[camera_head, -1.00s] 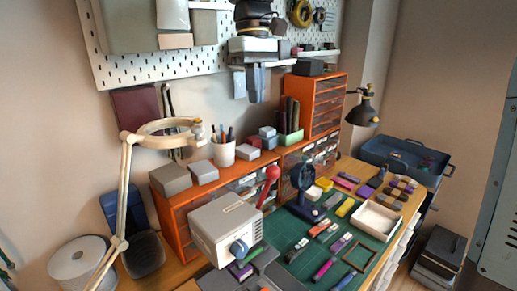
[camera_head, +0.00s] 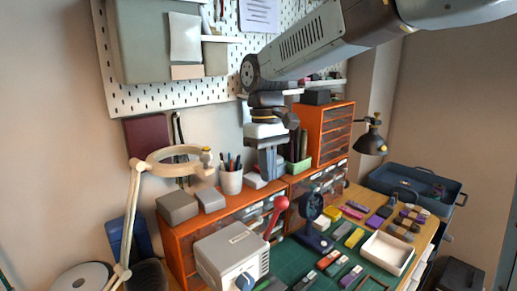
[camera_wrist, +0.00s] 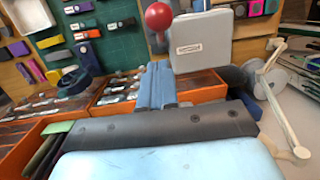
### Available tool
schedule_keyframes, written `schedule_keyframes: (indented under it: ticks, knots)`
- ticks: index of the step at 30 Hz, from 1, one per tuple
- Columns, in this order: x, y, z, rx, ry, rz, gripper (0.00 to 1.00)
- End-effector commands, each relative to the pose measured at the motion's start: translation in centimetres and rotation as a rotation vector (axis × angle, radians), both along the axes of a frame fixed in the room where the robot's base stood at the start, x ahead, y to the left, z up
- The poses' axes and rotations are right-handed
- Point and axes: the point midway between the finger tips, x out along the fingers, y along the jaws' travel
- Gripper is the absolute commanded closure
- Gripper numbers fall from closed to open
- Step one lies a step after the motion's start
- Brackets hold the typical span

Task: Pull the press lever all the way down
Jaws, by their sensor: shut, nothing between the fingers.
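The press (camera_head: 232,257) is a pale grey box on the workbench. Its lever (camera_head: 273,220) stands up from the right side, tilted slightly, with a red ball knob (camera_head: 281,203) on top. My gripper (camera_head: 268,178) hangs pointing down above the orange drawers, up and left of the knob in the head view, apart from it. In the wrist view the shut, empty fingers (camera_wrist: 159,68) point toward the red knob (camera_wrist: 158,17) and the press (camera_wrist: 202,42), with a visible gap. The press's lower part is cut off in the head view.
Orange drawer cabinets (camera_head: 190,232) stand behind the press, with a pen cup (camera_head: 231,180) and grey boxes on top. A cream lamp arm (camera_head: 133,215) rises at left. A dark blue round stand (camera_head: 312,215) is right of the lever. The green mat carries several small items.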

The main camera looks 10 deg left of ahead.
Motion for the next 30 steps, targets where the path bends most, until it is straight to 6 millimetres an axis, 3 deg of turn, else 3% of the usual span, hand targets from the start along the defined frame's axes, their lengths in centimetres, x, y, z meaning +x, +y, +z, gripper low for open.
schedule_keyframes:
  ticks: [6, 19, 20, 22, 30]
  knots:
    - [-1.7, -1.3, -1.2, 0.001, -0.002, -0.001, 1.0]
    - [-2.1, -1.6, -1.6, 0.002, -0.003, 0.0, 1.0]
    - [-2.1, 0.7, -1.7, 0.002, 0.0, 0.008, 1.0]
    - [-2.1, -0.7, -1.5, 0.003, -0.003, 0.002, 1.0]
    - [-2.7, -2.5, -1.7, 0.035, -0.03, -0.004, 1.0]
